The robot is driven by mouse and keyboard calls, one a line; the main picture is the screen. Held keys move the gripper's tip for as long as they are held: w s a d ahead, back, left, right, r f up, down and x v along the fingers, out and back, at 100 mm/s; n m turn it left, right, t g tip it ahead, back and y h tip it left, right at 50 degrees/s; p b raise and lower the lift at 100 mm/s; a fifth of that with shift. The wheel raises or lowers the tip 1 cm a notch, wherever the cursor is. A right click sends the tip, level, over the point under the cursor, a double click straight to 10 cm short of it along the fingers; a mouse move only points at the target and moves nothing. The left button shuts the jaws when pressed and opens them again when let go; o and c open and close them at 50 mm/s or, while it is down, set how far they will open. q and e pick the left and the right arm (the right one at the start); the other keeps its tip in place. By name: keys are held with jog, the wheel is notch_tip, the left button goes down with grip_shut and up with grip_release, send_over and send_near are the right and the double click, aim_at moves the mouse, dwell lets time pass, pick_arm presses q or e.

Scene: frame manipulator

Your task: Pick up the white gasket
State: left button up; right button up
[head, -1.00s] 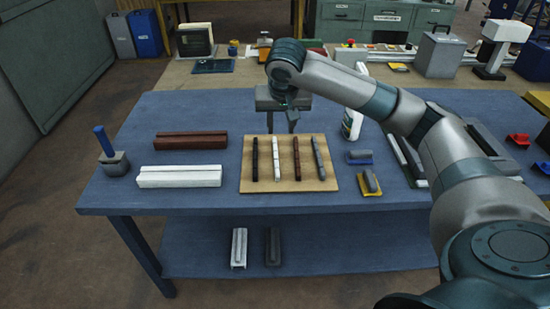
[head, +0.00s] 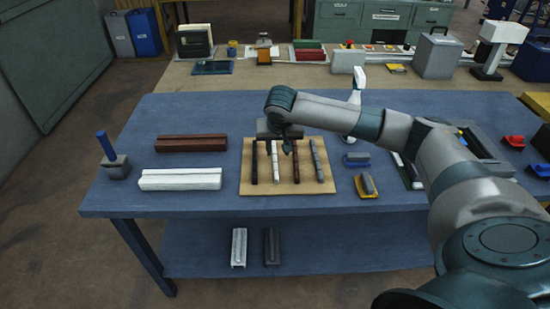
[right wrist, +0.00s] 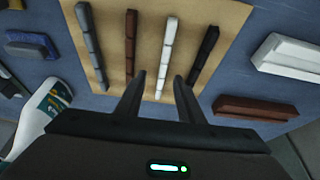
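The white gasket (head: 276,169) is a thin strip lying on the tan board (head: 310,188), between a black strip (head: 254,165) and a red-brown strip (head: 296,165); a grey strip (head: 318,163) lies at the right. In the right wrist view the white gasket (right wrist: 168,45) lies between the black and brown strips. My right gripper (head: 280,148) is over the far part of the board. In the right wrist view its fingers (right wrist: 159,75) are open, with the near end of the white gasket showing between them and nothing held. My left gripper is out of view.
A white block (head: 180,179) and a brown block (head: 191,143) lie left of the board. A holder with a blue handle (head: 107,146) stands at the table's left. A white bottle (head: 356,90) stands behind my right arm. Blue and yellow trays lie right of the board.

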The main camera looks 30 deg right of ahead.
aim_at(275, 162)
jog(key=shift+w+d+f, duration=0.1)
jog(key=shift+f, duration=0.25)
jog(key=shift+w+f+p, duration=0.2)
jog(key=shift+f+p, duration=0.35)
jog(key=x, duration=0.2)
jog(key=p+x, duration=0.1)
jog(key=shift+a+f, duration=0.1)
jog(key=shift+a, duration=0.25)
jog(key=shift+w+f, duration=0.1)
jog(key=shift+f, duration=0.4)
jog(key=shift+d, duration=0.1)
grip_shut()
